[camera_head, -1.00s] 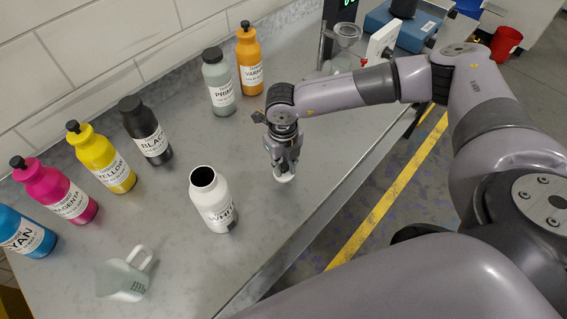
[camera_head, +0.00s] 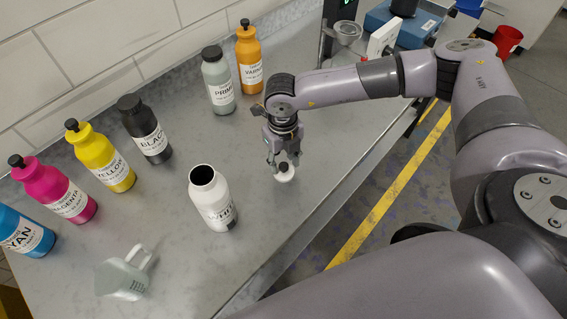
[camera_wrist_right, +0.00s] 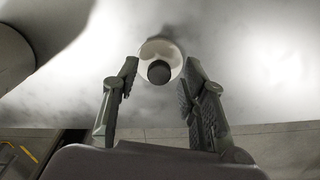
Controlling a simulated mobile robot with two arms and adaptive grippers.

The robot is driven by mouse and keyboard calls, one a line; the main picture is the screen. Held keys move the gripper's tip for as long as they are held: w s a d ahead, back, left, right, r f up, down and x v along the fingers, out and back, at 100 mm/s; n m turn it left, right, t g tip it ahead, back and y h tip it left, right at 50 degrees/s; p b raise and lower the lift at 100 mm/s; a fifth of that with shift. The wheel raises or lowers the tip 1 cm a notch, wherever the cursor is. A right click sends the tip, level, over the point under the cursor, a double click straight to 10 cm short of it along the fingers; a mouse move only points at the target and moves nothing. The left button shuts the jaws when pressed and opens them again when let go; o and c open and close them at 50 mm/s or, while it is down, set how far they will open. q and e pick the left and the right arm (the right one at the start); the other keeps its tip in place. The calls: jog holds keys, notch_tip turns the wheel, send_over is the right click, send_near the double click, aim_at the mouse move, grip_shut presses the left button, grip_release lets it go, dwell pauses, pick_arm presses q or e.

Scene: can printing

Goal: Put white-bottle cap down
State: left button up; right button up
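The white bottle (camera_head: 212,203) stands uncapped on the grey table, its dark mouth showing. The white cap (camera_head: 284,173) rests on the table to the bottle's right, under my right gripper (camera_head: 284,163). In the right wrist view the cap (camera_wrist_right: 147,50) is a white disc with a dark knob. The fingers of my right gripper (camera_wrist_right: 158,80) are spread, one on each side of the cap, with gaps between them and it. My left gripper is not in view.
Black (camera_head: 147,130), yellow (camera_head: 100,157), magenta (camera_head: 54,190), cyan (camera_head: 22,232), primer (camera_head: 218,82) and varnish (camera_head: 249,58) bottles line the wall side. A clear jug (camera_head: 122,277) stands at the front. The table's edge lies right of the cap.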

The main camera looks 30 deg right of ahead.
aim_at(283, 165)
notch_tip(283, 165, up, 10)
jog(key=b, duration=0.2)
jog(key=shift+r, duration=0.15)
jog(key=shift+s, duration=0.1)
dwell(0.3)
